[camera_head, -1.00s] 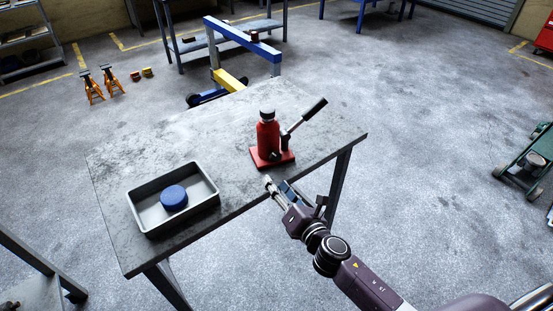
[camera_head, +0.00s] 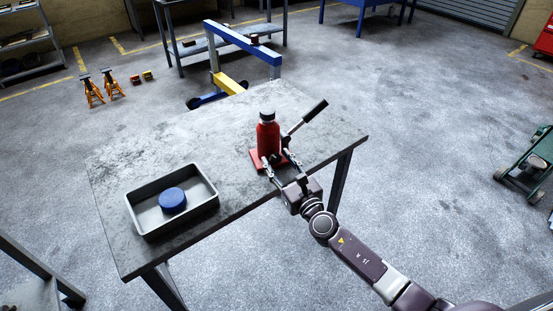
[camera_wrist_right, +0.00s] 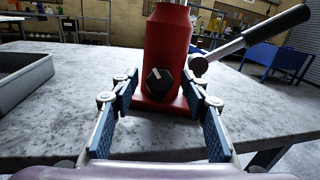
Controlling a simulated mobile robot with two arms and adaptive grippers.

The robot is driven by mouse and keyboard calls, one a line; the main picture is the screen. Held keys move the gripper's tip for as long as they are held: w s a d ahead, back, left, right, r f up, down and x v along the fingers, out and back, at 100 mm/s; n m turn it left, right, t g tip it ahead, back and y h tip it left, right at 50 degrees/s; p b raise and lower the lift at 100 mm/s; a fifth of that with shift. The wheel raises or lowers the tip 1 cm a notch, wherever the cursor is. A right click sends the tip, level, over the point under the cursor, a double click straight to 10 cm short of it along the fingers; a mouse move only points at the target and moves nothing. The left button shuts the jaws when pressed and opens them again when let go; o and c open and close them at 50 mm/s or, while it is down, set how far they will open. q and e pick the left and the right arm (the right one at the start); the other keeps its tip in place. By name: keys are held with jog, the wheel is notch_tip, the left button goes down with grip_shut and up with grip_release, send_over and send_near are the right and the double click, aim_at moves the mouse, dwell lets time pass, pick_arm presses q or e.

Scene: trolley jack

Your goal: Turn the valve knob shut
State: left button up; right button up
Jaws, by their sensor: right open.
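A red bottle jack (camera_head: 268,138) stands upright on its red base on the grey worktable (camera_head: 130,165), with its black-gripped lever (camera_head: 307,116) sloping up to the right. The dark faceted valve knob (camera_wrist_right: 158,86) is low on the jack's front in the right wrist view. My right gripper (camera_head: 275,164) is open at the front of the jack. In the right wrist view its blue-padded fingers (camera_wrist_right: 163,100) are spread wide, one on each side of the knob and apart from it. In the head view the fingers partly hide the base. My left gripper is not in view.
A grey tray (camera_head: 149,222) with a blue round object (camera_head: 172,200) in it sits at the table's left front. A blue and yellow hoist frame (camera_head: 243,43) stands behind the table. The tabletop between tray and jack is clear.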

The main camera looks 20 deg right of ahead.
jog(key=shift+w+a, duration=0.1)
jog(key=shift+w, duration=0.5)
grip_shut()
jog(key=shift+m, duration=0.4)
jog(key=shift+a+m+h+p, duration=0.1)
jog(key=shift+m+h+p, duration=0.4)
jog(key=shift+m+h, duration=0.65)
jog(key=shift+m+g+h, duration=0.3)
jog(key=shift+m+h, duration=1.65)
jog(key=shift+m, duration=0.6)
